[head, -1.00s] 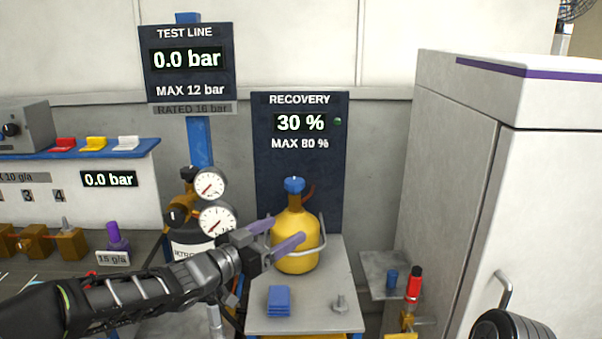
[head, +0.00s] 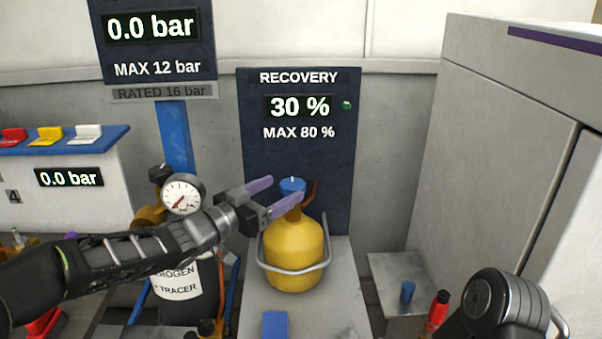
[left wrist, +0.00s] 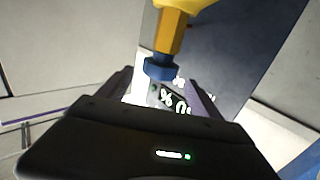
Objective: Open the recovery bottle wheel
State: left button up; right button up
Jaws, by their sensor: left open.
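The yellow recovery bottle (head: 293,255) stands on a grey stand, with a metal handle rail around its front. Its blue wheel (head: 292,185) sits on top of the neck. My left gripper (head: 279,194) is open at the height of the wheel, its purple fingers pointing right towards it. In the left wrist view the blue wheel (left wrist: 160,68) shows between the two fingers, below the brass neck (left wrist: 170,33). I cannot tell whether a finger touches it. My right gripper is not in view; a dark arm part at the lower right is mine.
Behind the bottle is the recovery panel (head: 298,150), reading 30 %. A nitrogen cylinder (head: 180,285) with a gauge (head: 181,196) stands left, under my left arm. A blue block (head: 275,325) lies in front of the bottle. A grey cabinet (head: 500,150) stands right.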

pick_arm(q)
jog(key=shift+s, duration=0.1)
jog(key=p+x, duration=0.1)
jog(key=x, duration=0.7)
jog(key=shift+c, duration=0.5)
